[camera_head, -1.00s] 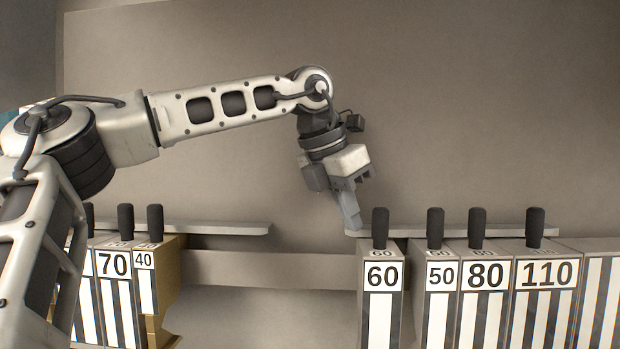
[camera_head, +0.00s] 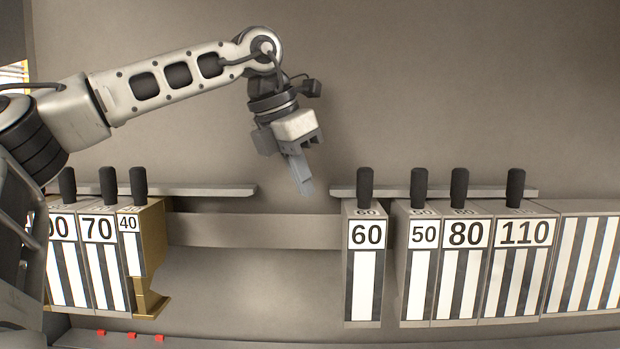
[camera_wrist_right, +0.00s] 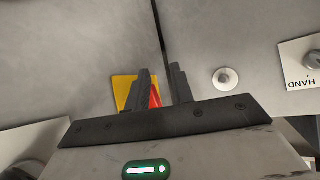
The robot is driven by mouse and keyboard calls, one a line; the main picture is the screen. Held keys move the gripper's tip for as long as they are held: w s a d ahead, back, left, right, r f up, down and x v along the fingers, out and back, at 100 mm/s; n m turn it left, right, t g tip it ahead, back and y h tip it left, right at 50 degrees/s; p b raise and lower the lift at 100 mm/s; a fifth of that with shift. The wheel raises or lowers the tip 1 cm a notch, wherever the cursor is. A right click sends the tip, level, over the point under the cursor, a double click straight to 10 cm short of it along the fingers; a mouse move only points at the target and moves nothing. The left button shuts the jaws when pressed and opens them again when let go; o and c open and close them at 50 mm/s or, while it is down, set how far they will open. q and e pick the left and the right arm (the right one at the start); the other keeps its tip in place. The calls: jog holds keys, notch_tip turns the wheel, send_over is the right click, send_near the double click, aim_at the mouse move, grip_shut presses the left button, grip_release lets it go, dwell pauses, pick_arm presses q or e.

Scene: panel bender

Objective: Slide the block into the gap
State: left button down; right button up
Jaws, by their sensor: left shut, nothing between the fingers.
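The block labelled 60 (camera_head: 366,260) stands upright with a black handle, a narrow space between it and the block labelled 50 (camera_head: 423,262) on its right. A wide gap (camera_head: 250,275) lies between block 60 and the gold-sided block labelled 40 (camera_head: 130,245). My left gripper (camera_head: 305,183) is shut and empty. It points down above the wide gap, left of block 60's handle and apart from it. My right gripper (camera_wrist_right: 160,88) shows only in the right wrist view, its two fingers apart with nothing visible held between them.
Blocks 70 (camera_head: 100,260), 80 (camera_head: 465,262) and 110 (camera_head: 520,262) stand in the two rows. A rail (camera_head: 250,230) crosses behind the gap. Small red pieces (camera_head: 131,335) lie at the lower left. A yellow and red patch (camera_wrist_right: 125,88) shows behind my right fingers.

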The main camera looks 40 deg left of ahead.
dwell(0.3)
pick_arm(q)
jog(key=s+a, duration=0.7)
jog(key=a, duration=0.2)
jog(key=shift+s+r+b, duration=0.15)
jog(key=shift+s+b, duration=0.1)
jog(key=shift+b, duration=0.15)
dwell(0.6)
jog(key=c, duration=1.7)
grip_release()
jog(key=shift+d, duration=0.1)
jog(key=v, duration=1.6)
jog(key=shift+p, duration=0.4)
